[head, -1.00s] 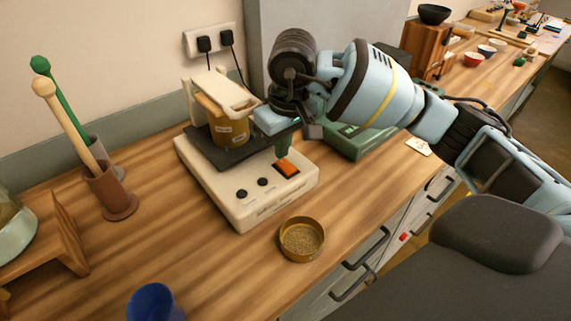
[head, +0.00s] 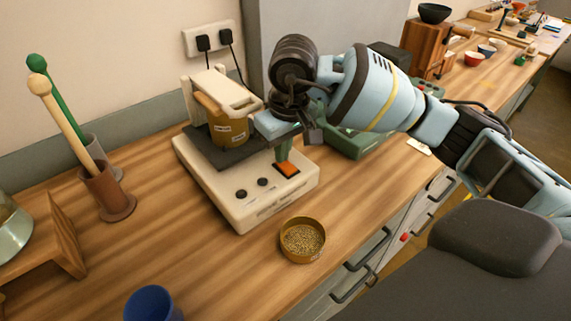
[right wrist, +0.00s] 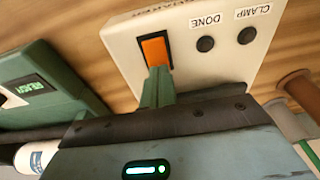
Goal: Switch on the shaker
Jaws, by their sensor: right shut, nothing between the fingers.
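The shaker (head: 222,194) is a cream box on the bench with a dark platform. A tan labelled jar (head: 226,130) stands on the platform under a cream clamp arm. Its orange rocker switch (head: 287,169) is on the top near the right end; it also shows in the right wrist view (right wrist: 155,52). My right gripper (head: 283,157) is shut and empty, its green fingers pointing down at the switch. In the right wrist view the fingertips (right wrist: 158,76) overlap the switch's near edge; I cannot tell whether they press it. My left gripper is out of view.
Two dark buttons, marked DONE (right wrist: 206,43) and CLAMP (right wrist: 247,35), sit beside the switch. A green device (head: 357,140) stands just right of the shaker. A round brass dish (head: 302,240) of grains and a blue cup (head: 153,304) are in front. Pestles stand in holders (head: 106,192) at left.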

